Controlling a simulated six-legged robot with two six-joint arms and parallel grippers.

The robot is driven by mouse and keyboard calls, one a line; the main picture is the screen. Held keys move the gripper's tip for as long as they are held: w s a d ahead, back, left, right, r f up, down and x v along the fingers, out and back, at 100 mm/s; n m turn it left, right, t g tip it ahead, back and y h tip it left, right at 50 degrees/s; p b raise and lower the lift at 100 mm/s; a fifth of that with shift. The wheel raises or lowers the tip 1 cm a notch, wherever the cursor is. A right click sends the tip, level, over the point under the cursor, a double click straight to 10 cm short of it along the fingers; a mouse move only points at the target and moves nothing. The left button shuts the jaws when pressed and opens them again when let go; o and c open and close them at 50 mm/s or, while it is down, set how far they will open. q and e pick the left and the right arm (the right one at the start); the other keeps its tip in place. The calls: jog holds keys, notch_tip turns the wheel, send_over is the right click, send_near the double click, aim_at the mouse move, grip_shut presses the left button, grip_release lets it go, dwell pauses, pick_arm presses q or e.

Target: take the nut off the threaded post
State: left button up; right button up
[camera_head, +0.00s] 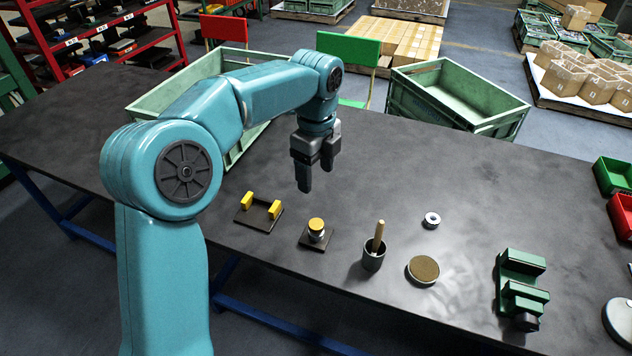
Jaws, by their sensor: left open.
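A short silvery post (316,238) stands upright on a dark square base plate (309,246) near the front of the table. A yellow round piece, which looks like the nut (316,224), sits on top of it. The thread is too small to make out. My left gripper (316,178) points down above the table, behind the post in the picture and apart from it. Its jaws are open with nothing between them. My right gripper is not in view.
A plate with two yellow blocks (260,212) lies left of the post. To the right are a dark cup with a wooden stick (373,257), a white ring (432,220), a round disc (423,270) and a green vise (522,285). Green crates (455,95) stand behind the table.

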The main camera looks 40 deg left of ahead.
aim_at(316, 223)
pick_arm(q)
notch_tip(316, 223, down, 16)
jog(key=shift+b, duration=0.8)
